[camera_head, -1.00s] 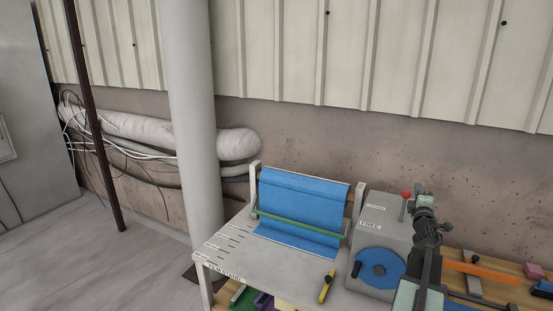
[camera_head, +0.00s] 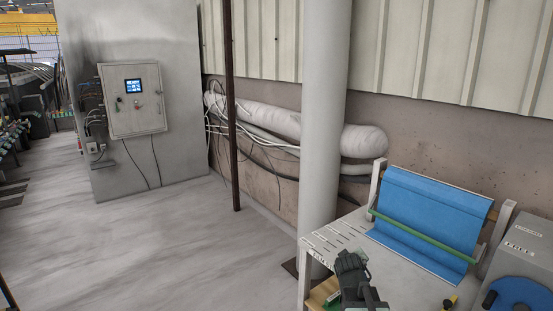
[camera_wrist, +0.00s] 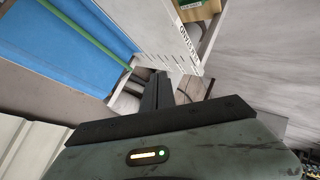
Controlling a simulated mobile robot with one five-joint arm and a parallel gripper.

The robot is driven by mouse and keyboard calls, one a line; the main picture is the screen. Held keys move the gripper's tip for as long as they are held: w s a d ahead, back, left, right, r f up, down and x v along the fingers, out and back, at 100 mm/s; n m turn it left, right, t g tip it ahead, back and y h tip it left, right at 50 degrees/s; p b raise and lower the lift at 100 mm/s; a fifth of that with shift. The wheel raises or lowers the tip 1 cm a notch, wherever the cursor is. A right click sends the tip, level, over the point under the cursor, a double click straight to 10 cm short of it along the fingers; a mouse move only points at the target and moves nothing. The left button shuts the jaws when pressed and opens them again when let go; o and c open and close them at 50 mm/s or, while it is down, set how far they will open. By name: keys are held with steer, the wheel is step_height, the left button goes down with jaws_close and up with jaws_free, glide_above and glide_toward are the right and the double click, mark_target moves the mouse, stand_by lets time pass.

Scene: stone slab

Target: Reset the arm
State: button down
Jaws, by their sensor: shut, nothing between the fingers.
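My arm comes up from the bottom edge of the head view, and my gripper (camera_head: 347,262) is at its end, in front of the left part of the film stand table (camera_head: 400,283). In the wrist view my gripper (camera_wrist: 158,92) shows dark fingers close together, with nothing between them. The wrist view looks past the fingers at the stand's slotted edge and the blue sheet (camera_wrist: 75,35). The blue sheet (camera_head: 432,215) also hangs over its frame in the head view, with a green bar (camera_head: 425,236) across it.
A grey machine with a blue disc (camera_head: 518,294) stands at the right edge. A pale column (camera_head: 322,120) and a thin dark post (camera_head: 231,110) stand behind the table. A control cabinet (camera_head: 150,125) is at the left. The floor (camera_head: 160,245) at left is open.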

steer(key=s+a+f+m+g+y, duration=0.1)
steer(key=s+a+f+g, duration=0.2)
steer(key=s, duration=0.4)
steer(key=s+a+f+m+g+y, duration=0.1)
steer(key=s+a+f+m+g, duration=0.1)
steer(key=s, duration=0.5)
steer(key=s+a+f+m+g+y, duration=0.1)
steer(key=s+a+f+m+g, duration=0.1)
steer(key=s+a+f+g, duration=0.3)
steer(key=shift+s+f+y, duration=0.3)
steer(key=shift+s+f, duration=0.05)
steer(key=shift+s, duration=0.6)
